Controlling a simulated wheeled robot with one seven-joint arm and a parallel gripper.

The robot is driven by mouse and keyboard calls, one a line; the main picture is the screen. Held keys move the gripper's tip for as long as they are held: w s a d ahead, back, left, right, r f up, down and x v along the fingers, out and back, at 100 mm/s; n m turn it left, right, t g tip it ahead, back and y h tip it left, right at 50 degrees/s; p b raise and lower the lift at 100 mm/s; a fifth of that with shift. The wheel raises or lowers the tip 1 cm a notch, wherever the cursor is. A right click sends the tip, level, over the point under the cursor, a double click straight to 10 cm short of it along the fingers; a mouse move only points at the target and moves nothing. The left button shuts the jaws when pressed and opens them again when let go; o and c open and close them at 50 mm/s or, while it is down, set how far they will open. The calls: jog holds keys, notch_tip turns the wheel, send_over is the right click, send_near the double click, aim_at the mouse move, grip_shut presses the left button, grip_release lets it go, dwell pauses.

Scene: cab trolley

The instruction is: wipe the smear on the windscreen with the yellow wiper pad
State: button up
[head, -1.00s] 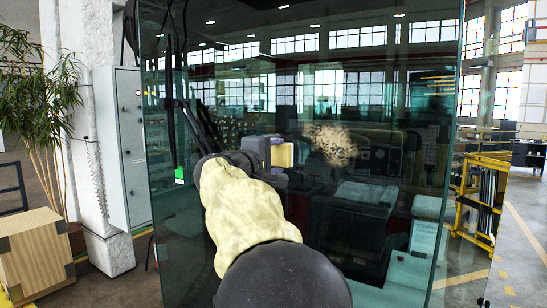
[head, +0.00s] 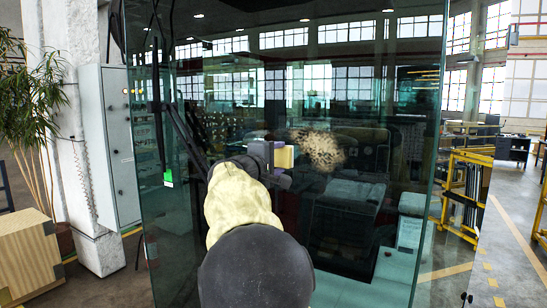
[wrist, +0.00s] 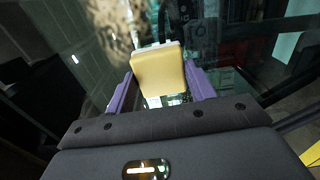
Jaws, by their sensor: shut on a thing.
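The smear (head: 317,149) is a brown speckled patch on the windscreen (head: 330,95), a large tinted glass pane. It also shows at the top of the wrist view (wrist: 112,22). The yellow wiper pad (head: 284,157) is just left of the smear in the head view. My gripper (wrist: 158,80) has purple fingers on both sides of the pad (wrist: 159,72) and is shut on it. In the head view my gripper (head: 270,153) is partly hidden by my arm. I cannot tell whether the pad touches the glass.
Behind the glass are a dark seat and console (head: 350,195). A grey cabinet (head: 108,145) and a wooden crate (head: 30,255) stand at the left. A yellow rack (head: 465,195) stands at the right, with open floor beyond it.

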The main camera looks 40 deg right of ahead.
jog(key=shift+x, duration=1.05)
dwell(0.8)
jog(key=shift+s+d+f+b, duration=0.15)
jog(key=shift+s+d+b, duration=0.1)
jog(key=shift+s+b, duration=0.45)
jog(key=shift+s+d+b, duration=0.25)
jog(key=shift+s+b, duration=0.4)
jog(key=shift+s, duration=0.2)
jog(key=shift+s+r, duration=0.1)
jog(key=shift+r, duration=0.1)
jog(key=shift+d, duration=0.1)
jog(key=shift+s+d+f+b, duration=0.15)
jog(key=shift+s+d+b, duration=0.1)
jog(key=shift+s+b, duration=0.3)
jog(key=shift+s+d+b, duration=0.2)
jog(key=shift+s+b, duration=0.05)
jog(key=shift+s, duration=0.2)
jog(key=shift+s+d+b, duration=0.2)
jog(key=shift+s+d, duration=0.05)
jog(key=shift+s, duration=0.25)
